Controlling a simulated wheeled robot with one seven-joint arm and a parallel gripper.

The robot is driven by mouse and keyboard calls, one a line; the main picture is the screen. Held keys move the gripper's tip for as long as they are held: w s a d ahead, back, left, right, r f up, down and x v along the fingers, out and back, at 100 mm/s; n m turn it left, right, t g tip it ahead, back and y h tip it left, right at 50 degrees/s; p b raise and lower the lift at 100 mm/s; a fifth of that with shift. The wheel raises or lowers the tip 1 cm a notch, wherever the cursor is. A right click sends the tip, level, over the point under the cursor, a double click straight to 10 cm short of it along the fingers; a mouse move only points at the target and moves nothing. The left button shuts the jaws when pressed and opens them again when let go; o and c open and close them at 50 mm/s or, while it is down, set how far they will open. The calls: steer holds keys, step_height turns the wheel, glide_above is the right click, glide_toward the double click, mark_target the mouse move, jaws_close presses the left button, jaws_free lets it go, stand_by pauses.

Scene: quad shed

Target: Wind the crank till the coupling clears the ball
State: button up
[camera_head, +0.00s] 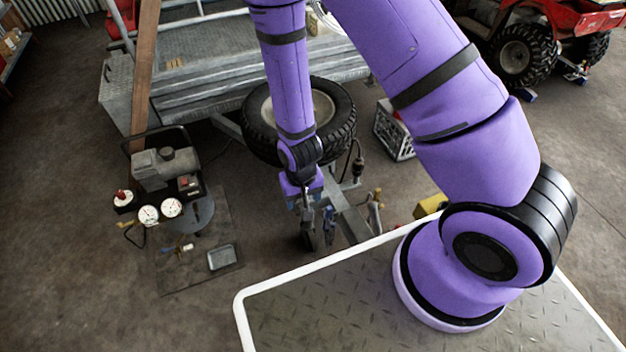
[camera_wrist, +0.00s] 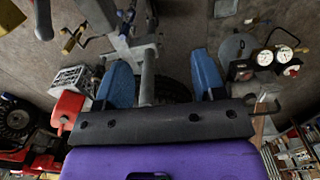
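My gripper (camera_head: 313,213) hangs low over the grey trailer drawbar (camera_head: 350,215), beside the spare wheel. In the wrist view its two blue fingers stand wide apart (camera_wrist: 161,62). A grey upright bar (camera_wrist: 148,78), which looks like part of the jack's crank, stands between them, nearer the finger at the left. Gaps show on both sides of the bar, and I see no grip on it. The drawbar also shows beyond the fingers in the wrist view (camera_wrist: 127,48). The coupling and the ball cannot be made out clearly; my arm and gripper cover part of that area.
A spare wheel (camera_head: 262,130) lies close behind my gripper. A compressor with gauges (camera_head: 165,170) stands on a mat at the left. A grey crate (camera_head: 393,130) and a yellow object (camera_head: 430,206) are to the right. A red quad (camera_head: 540,40) is at the back right.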

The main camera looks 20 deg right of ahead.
steer(key=shift+a, duration=0.1)
step_height(320, 180, up, 10)
stand_by(1.1)
stand_by(0.4)
